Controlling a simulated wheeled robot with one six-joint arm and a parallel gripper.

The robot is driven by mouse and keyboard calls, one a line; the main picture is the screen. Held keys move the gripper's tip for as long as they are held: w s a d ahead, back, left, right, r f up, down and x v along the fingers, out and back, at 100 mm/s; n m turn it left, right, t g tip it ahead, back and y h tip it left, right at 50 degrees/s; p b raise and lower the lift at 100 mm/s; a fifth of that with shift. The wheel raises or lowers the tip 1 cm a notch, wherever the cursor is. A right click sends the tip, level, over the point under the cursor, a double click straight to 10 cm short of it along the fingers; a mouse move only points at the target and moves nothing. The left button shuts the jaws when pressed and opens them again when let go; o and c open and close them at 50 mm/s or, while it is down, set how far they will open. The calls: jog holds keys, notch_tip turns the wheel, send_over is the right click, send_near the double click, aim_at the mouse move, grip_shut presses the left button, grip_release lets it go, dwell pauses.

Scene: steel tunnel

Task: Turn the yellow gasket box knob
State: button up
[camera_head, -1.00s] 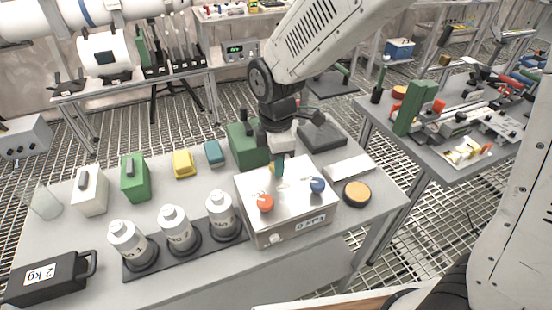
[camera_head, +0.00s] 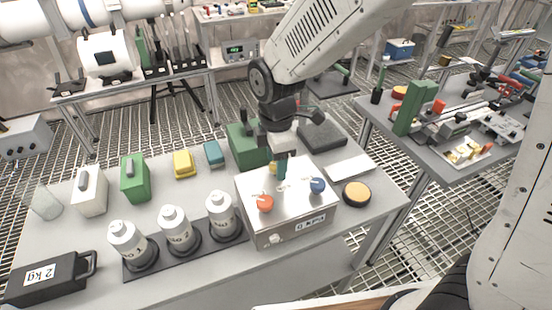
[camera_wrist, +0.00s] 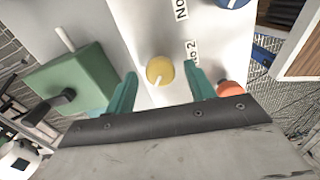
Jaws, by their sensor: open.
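The gasket box (camera_head: 290,215) is a pale metal box on the table, with an orange-red knob (camera_head: 265,203) and a blue knob (camera_head: 317,185) on its top. The yellow knob (camera_wrist: 160,70) shows clearly in the wrist view, with a pale pointer line on it; in the head view it is mostly hidden behind my gripper (camera_head: 281,176). My gripper (camera_wrist: 162,88) is open over the box, its teal fingers apart on either side of the yellow knob in the wrist view. I cannot tell how far above the knob the fingertips are. The orange-red knob (camera_wrist: 230,90) is just right of the right finger.
A green box (camera_head: 247,147) with a dark handle stands close behind the gasket box. Several white bottles (camera_head: 178,232) stand on a dark strip to its left. A round orange-topped disc (camera_head: 357,194) and a white plate (camera_head: 350,167) lie to its right.

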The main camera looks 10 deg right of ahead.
jog(key=shift+r, duration=0.1)
notch_tip(320, 180, up, 8)
jog(key=shift+f, duration=0.2)
dwell(4.4)
jog(key=shift+s+d+f+m, duration=0.15)
jog(key=shift+s+m, duration=0.1)
jog(key=shift+m, duration=0.65)
jog(key=s+d+r+m, duration=0.4)
jog(key=s+d+m, duration=0.5)
jog(key=d, duration=0.1)
jog(key=s+d+r+m+t, duration=0.1)
jog(key=s+d+r+m, duration=0.2)
jog(key=s+d+m, duration=0.6)
jog(key=shift+s+d+r+m, duration=0.3)
jog(key=shift+s+d+r, duration=0.15)
jog(key=shift+d, duration=0.4)
